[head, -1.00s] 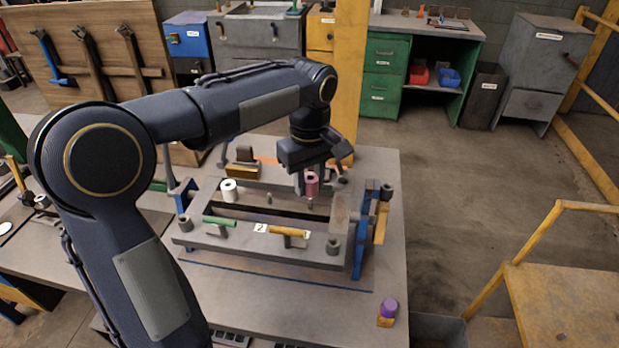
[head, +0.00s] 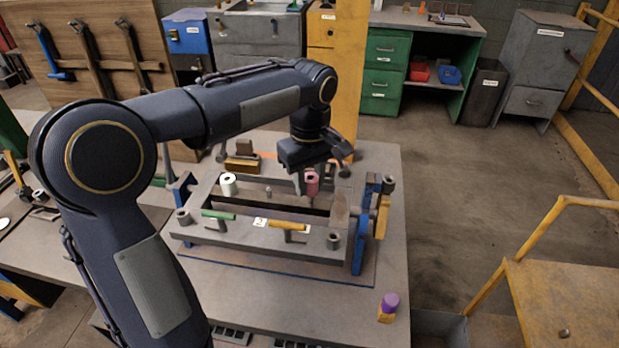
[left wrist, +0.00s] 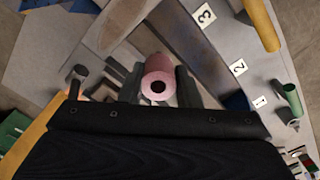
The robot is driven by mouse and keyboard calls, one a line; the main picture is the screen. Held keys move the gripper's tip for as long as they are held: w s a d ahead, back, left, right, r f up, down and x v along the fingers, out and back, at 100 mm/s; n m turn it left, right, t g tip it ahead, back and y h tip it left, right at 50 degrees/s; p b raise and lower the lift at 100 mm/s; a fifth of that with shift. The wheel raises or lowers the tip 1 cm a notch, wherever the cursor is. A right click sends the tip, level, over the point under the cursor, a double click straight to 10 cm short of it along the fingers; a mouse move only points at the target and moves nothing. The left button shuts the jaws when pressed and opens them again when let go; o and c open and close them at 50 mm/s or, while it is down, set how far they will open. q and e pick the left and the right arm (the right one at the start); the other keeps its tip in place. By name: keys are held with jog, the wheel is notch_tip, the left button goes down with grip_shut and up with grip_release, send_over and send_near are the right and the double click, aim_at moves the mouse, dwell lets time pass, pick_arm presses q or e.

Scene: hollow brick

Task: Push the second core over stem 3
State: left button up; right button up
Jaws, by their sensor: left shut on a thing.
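My left gripper (head: 306,178) is shut on a pink core (head: 312,183), upright over the right part of the hollow brick frame (head: 262,240). In the left wrist view the pink core (left wrist: 158,82) sits between the fingers (left wrist: 160,90), its round dark bore facing the camera. A white core (head: 228,185) stands at the left of the frame. A short bare stem (head: 268,193) shows between the two cores. I cannot tell whether the pink core is around a stem or above it. My right gripper is not in view.
Number plates 3 (left wrist: 204,14), 2 (left wrist: 238,67) and 1 (left wrist: 260,101) lie along the frame. A purple piece (head: 390,301) is at the bench's front right.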

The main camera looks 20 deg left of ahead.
pick_arm(q)
jog(key=shift+f+b, duration=0.75)
jog(key=shift+f, duration=0.55)
dwell(0.4)
jog(key=o, duration=1)
jog(key=shift+o, duration=0.2)
notch_tip(320, 180, up, 8)
jog(key=shift+f+p, duration=0.1)
jog(key=shift+p, duration=0.2)
